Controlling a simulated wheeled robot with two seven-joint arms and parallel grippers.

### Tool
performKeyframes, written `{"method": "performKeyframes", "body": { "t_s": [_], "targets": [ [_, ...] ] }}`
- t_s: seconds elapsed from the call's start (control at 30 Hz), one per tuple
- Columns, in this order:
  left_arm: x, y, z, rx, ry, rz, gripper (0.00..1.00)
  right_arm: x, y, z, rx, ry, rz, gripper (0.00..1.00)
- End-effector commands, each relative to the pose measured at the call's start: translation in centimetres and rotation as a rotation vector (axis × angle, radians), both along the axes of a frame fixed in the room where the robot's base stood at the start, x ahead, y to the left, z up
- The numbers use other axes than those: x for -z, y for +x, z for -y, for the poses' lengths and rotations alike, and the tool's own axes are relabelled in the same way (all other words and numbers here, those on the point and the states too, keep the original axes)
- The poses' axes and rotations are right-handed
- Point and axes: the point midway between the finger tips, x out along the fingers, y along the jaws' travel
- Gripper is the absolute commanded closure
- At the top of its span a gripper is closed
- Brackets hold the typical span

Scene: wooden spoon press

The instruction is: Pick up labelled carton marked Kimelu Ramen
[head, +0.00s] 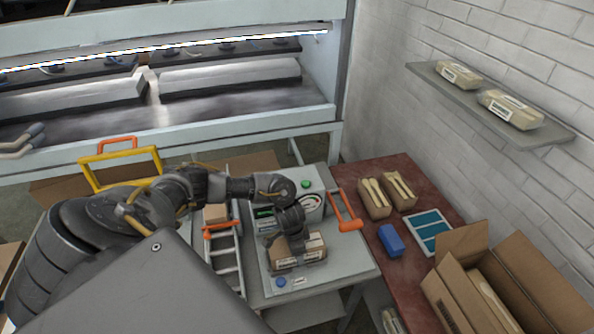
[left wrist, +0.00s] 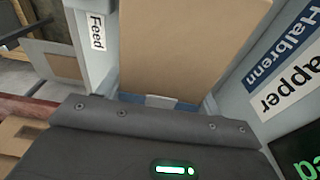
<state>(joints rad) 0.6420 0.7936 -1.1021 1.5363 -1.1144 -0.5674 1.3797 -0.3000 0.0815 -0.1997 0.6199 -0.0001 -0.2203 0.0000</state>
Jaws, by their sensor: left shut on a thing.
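My left gripper (head: 293,242) reaches in from the left and points down over the grey machine bench. It is shut on a brown carton (head: 298,259) with a pale label; the label text is too small to read. The carton is at or just above the bench top; I cannot tell if it touches. In the left wrist view a plain brown carton face (left wrist: 190,45) fills the upper middle, beyond the dark gripper body. My right gripper is in neither view.
A red table (head: 405,270) holds wrapped packs, a blue block (head: 390,240) and an open box (head: 470,300). A wall shelf (head: 440,82) holds two packs.

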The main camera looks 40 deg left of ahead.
Motion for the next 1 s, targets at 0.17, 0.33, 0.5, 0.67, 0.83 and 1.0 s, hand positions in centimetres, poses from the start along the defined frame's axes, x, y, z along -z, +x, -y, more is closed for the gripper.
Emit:
{"method": "performKeyframes", "body": {
  "t_s": [0.17,0.33,0.5,0.67,0.83,1.0],
  "targets": [
    [-1.2,0.1,0.0,0.002,-0.001,0.003,0.71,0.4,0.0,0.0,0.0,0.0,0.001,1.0],
    [-4.2,-0.6,0.5,0.004,-0.003,0.004,0.71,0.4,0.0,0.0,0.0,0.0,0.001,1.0],
    [-8.1,-3.4,1.8,0.008,-0.002,0.007,0.71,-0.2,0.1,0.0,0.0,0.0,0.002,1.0],
    [-10.7,-7.0,3.4,0.01,0.0,0.002,0.71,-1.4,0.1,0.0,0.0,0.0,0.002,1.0],
    [-12.2,-10.0,4.9,0.007,0.0,0.004,0.71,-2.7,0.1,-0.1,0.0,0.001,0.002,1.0],
    [-12.8,-11.8,5.8,0.004,0.0,0.002,0.71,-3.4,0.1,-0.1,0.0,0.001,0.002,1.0]
  ]
}}
